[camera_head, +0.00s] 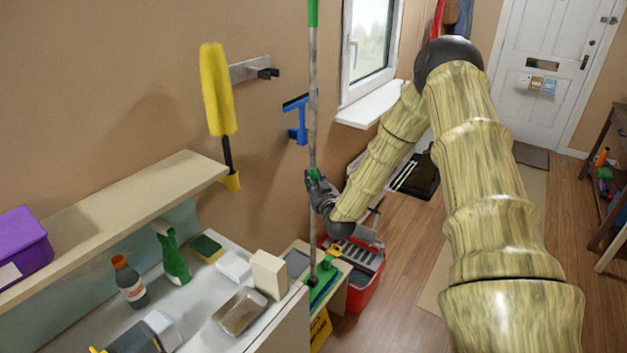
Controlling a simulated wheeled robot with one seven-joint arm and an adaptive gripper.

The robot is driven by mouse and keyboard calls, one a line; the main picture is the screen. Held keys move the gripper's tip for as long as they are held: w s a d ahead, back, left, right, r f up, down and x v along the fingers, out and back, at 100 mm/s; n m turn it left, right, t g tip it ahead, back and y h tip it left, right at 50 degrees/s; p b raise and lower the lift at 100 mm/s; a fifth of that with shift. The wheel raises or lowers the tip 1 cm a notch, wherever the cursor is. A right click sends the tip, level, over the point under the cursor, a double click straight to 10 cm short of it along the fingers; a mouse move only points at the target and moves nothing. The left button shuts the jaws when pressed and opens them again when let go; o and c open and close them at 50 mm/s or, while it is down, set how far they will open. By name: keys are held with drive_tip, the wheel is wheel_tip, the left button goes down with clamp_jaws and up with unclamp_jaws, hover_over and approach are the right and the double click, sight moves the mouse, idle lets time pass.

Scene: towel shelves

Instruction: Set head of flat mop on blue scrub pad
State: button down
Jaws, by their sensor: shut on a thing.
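My gripper (314,182) is shut on the pole of the flat mop (313,110), right of the white counter. The pole stands close to upright, with a green top end. Its lower part runs down behind the counter's right edge to a green piece (327,270) that looks like the mop head, low over a small tan stand. A narrow blue patch (319,292) beside the green piece may be the blue scrub pad; it is mostly covered. I cannot tell whether the head touches it.
A red bucket (366,285) stands right of the stand. A yellow duster (216,95) and blue squeegee (298,120) hang on the wall.

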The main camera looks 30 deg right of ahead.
drive_tip(key=shift+f+b, duration=0.9)
drive_tip(key=shift+f, duration=0.2)
idle(1.1)
drive_tip(key=c, duration=1.3)
unclamp_jaws()
drive_tip(key=shift+o, duration=0.2)
drive_tip(key=shift+f, duration=0.15)
drive_tip(key=shift+s, duration=0.2)
drive_tip(key=v, duration=1.1)
drive_tip(key=shift+s+a, duration=0.2)
drive_tip(key=shift+s, duration=0.1)
